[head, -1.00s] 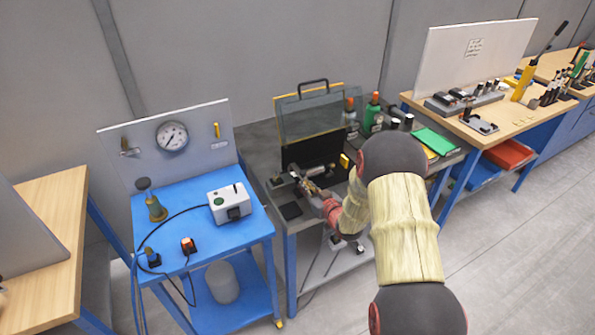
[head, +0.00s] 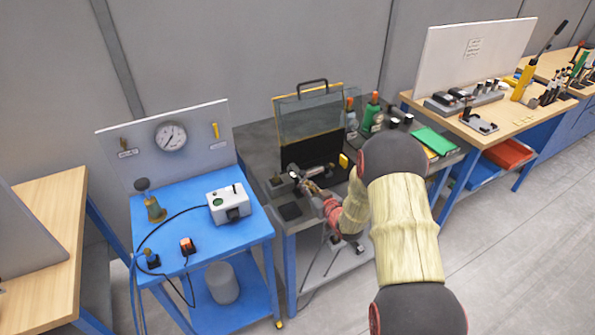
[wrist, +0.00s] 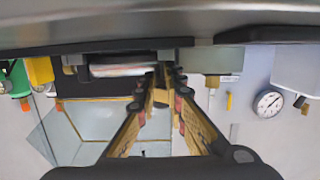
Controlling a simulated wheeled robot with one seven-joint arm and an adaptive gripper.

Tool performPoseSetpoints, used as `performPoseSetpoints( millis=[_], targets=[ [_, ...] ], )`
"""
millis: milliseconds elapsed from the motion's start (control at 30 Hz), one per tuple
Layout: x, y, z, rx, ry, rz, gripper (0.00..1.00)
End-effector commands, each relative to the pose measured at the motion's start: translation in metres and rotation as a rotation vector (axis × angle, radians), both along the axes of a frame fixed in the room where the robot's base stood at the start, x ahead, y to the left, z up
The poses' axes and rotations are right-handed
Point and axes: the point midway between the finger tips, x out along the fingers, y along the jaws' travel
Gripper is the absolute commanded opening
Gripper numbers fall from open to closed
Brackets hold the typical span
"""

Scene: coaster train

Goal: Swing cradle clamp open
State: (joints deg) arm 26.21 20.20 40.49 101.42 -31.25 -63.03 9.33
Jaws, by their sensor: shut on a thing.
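The cradle (head: 318,171) sits on the grey bench in front of the raised clear guard, with a pale metal cylinder lying in it. The cylinder (wrist: 122,70) also shows in the wrist view, just left of my fingertips. My gripper (head: 305,184) is at the near left end of the cradle. In the wrist view my gripper (wrist: 164,78) has its fingertips close together on a small dark part beside the cylinder's end, seemingly the clamp. The fingers hide most of that part, so its swing angle cannot be told.
The clear guard (head: 308,118) stands upright behind the cradle. Green bottles (head: 372,114) stand to its right. A dark square pad (head: 290,211) lies at the bench's front left. A blue cart (head: 180,235) with a white box (head: 229,203) stands to the left.

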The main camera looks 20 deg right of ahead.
Motion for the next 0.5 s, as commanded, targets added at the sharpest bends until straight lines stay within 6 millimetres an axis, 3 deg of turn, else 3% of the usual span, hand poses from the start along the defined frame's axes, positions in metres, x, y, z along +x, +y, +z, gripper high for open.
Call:
performPoseSetpoints(
  millis=[500],
  targets=[
    [0.004,0.0,0.021,-0.002,-0.002,0.001,0.0]
  ],
)
